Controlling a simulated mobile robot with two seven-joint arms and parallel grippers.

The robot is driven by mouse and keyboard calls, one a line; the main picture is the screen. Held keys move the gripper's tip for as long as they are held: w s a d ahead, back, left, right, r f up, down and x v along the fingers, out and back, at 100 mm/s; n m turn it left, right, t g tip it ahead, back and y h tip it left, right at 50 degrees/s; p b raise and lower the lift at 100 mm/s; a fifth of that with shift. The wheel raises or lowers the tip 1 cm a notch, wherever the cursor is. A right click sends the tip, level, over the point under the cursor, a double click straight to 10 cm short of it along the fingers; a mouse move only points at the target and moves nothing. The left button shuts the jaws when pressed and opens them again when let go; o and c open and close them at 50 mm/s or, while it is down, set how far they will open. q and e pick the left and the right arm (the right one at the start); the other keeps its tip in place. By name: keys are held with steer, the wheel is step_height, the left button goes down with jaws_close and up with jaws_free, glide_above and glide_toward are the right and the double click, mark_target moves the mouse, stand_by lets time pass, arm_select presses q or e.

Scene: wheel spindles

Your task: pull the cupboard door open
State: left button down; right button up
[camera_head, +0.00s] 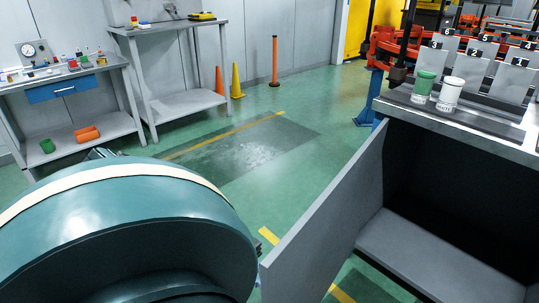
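The grey cupboard (455,268) stands at the right, with its dark inside and a grey inner floor showing. Its door (330,222) stands swung out from the left side of the opening, towards the lower middle of the view. A large teal rounded arm part of mine, with a cream band, fills the lower left. It hides the floor there and comes close to the door's near edge. Neither gripper can be made out, so whether one touches the door is not shown.
On the cupboard top are a green cup (423,86), a white cup (450,94) and numbered grey plates (467,60). Two workbenches (150,95) stand at the back left. Cones (237,80) and an orange post (275,62) stand by the wall. The middle floor is clear.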

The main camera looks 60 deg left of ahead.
arm_select(q)
steer(key=shift+v, duration=0.95)
arm_select(e)
steer(key=shift+s+a, duration=0.1)
steer(key=shift+a, duration=0.3)
arm_select(q)
steer(key=shift+s+f, duration=0.1)
steer(key=shift+s, duration=0.05)
steer(key=c, duration=1.5)
jaws_free()
steer(key=shift+c, duration=0.2)
arm_select(e)
steer(key=shift+s, duration=0.15)
arm_select(q)
steer(key=b+v, duration=0.2)
steer(key=v, duration=1.1)
arm_select(e)
steer(key=shift+w+a+n+t, duration=0.15)
steer(key=shift+w+n+t, duration=0.15)
steer(key=shift+w+t, duration=0.35)
arm_select(q)
steer(key=shift+a, duration=0.1)
arm_select(e)
steer(key=shift+s, duration=0.2)
